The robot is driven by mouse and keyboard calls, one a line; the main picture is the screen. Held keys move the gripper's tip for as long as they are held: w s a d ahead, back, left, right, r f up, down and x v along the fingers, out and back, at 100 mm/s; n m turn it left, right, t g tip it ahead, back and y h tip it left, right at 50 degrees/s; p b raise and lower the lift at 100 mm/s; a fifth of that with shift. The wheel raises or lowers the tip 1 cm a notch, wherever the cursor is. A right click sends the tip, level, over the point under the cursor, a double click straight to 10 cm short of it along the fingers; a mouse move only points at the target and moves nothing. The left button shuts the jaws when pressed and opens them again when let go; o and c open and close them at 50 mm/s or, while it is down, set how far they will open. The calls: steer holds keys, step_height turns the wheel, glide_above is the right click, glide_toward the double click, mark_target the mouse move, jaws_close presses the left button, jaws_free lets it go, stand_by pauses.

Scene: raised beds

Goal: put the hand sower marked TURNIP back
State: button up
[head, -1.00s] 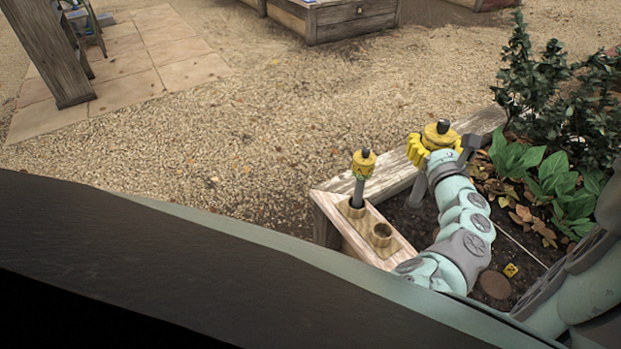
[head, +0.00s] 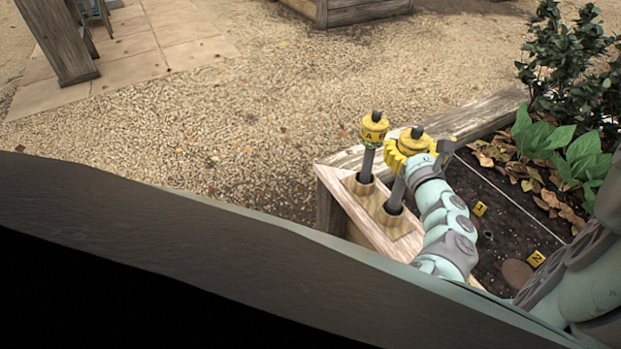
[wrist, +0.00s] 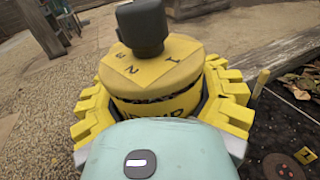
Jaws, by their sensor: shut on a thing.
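My gripper (head: 411,150) is shut around the yellow head of a hand sower (head: 411,136), which has a dark knob on top and a grey tube below. The tube's lower end is at the near brass-coloured socket (head: 393,213) of the wooden holder (head: 404,243); the sower leans slightly, and I cannot tell how deep it sits. In the wrist view the yellow fingers wrap the sower's head (wrist: 160,75), whose top shows numbers; its side lettering is partly hidden, so I cannot read its name. A second yellow hand sower (head: 373,128) stands in the far socket (head: 359,184).
The holder is at the corner of a raised bed (head: 440,122) with dark soil, leafy plants (head: 565,150) and numbered yellow markers (head: 480,209). Gravel (head: 250,110) lies open beyond. A wooden post (head: 55,40) stands at the upper left.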

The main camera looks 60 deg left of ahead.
steer(key=shift+f+b, duration=0.95)
steer(key=shift+f, duration=0.65)
steer(key=shift+w+f, duration=0.1)
steer(key=o, duration=1.4)
steer(key=shift+f, duration=0.1)
steer(key=shift+c, duration=0.2)
steer(key=shift+d+r, duration=0.1)
steer(key=shift+r, duration=0.15)
steer(key=p+v, duration=0.2)
steer(key=v, duration=1)
